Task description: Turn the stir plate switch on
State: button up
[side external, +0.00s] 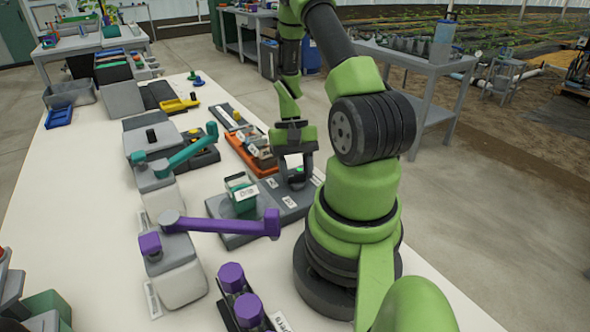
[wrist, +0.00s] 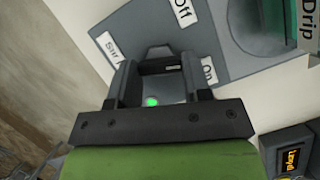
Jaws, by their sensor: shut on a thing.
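The stir plate (side external: 245,238) is a flat grey unit on the white table in the side external view. Its grey panel also shows in the wrist view (wrist: 212,20), with labels reading "Stir", "Off" and "On". My gripper (side external: 297,183) reaches down onto the panel's far right end. In the wrist view my gripper (wrist: 160,72) has its two dark fingers closed around the grey switch (wrist: 159,55), beside the "On" label. A green light (wrist: 152,101) shows between the fingers. Most of the switch is hidden by the fingers, so its exact position is unclear.
A green container labelled "Drip" (side external: 240,195) stands on the stir plate, left of my gripper. An orange tray (side external: 248,158) lies just behind. A purple-handled valve (side external: 215,226) and a teal-handled valve (side external: 185,153) stand to the left. Purple-capped items (side external: 232,277) are in front.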

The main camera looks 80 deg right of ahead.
jog(key=m+t, duration=0.1)
jog(key=m, duration=0.1)
jog(key=m+t, duration=0.1)
jog(key=m, duration=0.2)
jog(key=shift+s+y, duration=0.15)
jog(key=shift+y, duration=0.15)
jog(key=shift+m, duration=0.3)
jog(key=o, duration=0.9)
jog(key=v, duration=1)
